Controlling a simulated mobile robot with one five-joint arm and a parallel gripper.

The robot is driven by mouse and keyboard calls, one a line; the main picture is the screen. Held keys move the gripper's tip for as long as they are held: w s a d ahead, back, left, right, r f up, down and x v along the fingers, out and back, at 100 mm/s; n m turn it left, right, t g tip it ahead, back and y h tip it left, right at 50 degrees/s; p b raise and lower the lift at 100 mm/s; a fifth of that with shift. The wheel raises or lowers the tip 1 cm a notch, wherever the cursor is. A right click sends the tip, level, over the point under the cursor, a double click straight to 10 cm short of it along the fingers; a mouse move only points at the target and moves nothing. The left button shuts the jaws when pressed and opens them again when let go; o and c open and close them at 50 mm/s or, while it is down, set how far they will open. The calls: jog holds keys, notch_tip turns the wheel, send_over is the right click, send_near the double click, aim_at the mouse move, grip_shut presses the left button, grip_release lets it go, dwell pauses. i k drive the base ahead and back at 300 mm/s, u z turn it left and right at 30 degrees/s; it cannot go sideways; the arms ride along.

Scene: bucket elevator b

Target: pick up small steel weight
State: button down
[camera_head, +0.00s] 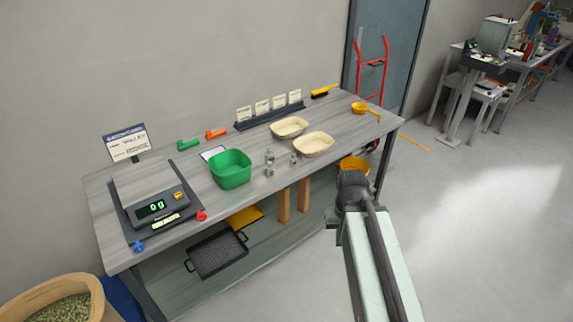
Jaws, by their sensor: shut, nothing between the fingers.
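Small steel weights stand in a loose group near the front edge of the grey workbench (235,200), between the green bin and the pale trays. One weight (270,156) is at the back left, one (269,171) in front of it, and a smaller-looking one (294,159) to the right. Their exact sizes are hard to tell. My gripper (352,178) is at the dark end of my arm, in front of the bench and right of the weights, apart from them. It is shut and empty; its fingertips are hard to make out.
A green bin (231,172) is left of the weights. Two pale trays (313,145) are behind and right. A scale (155,209) reading zero is at left. Open floor (480,220) lies right.

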aim_at(292, 159)
jog(key=u, duration=0.2)
jog(key=i, duration=1.05)
jog(key=u, duration=3.85)
jog(key=k, duration=1.8)
jog(key=z, duration=0.05)
